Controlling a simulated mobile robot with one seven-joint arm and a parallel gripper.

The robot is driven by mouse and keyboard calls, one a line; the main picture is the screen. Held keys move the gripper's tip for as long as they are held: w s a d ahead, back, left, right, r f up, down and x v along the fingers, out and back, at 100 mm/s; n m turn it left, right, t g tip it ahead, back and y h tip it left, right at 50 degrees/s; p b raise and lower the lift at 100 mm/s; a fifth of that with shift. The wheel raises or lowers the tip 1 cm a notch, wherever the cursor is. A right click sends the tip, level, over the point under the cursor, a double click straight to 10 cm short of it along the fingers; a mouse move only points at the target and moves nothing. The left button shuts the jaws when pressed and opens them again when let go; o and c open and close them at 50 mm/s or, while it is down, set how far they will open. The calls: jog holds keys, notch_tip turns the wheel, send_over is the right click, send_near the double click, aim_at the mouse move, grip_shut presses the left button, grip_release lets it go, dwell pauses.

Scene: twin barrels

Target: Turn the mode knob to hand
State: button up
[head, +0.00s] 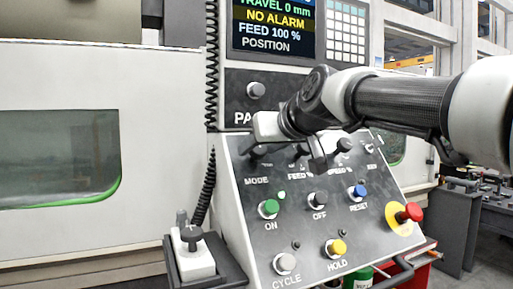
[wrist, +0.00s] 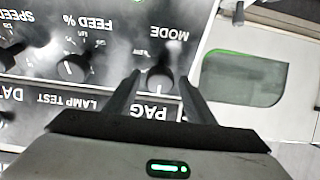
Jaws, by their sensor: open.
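The mode knob (wrist: 159,80) is a dark round knob on the sloped grey control panel, next to the MODE label, which appears upside down in the wrist view. My gripper (wrist: 160,74) is open, with one dark finger on each side of the knob in that view. I cannot tell whether either finger touches it. In the head view my gripper's hand hangs over the upper left of the panel and hides much of the area around the knob (head: 259,151). The knob's pointer direction and its position names are too small or hidden to read.
The feed knob (wrist: 72,67) is beside the mode knob. A joystick box (head: 193,256) stands at the panel's left.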

jog(key=shift+w+a+f, duration=0.25)
jog(key=shift+w, duration=0.3)
jog(key=c, duration=1)
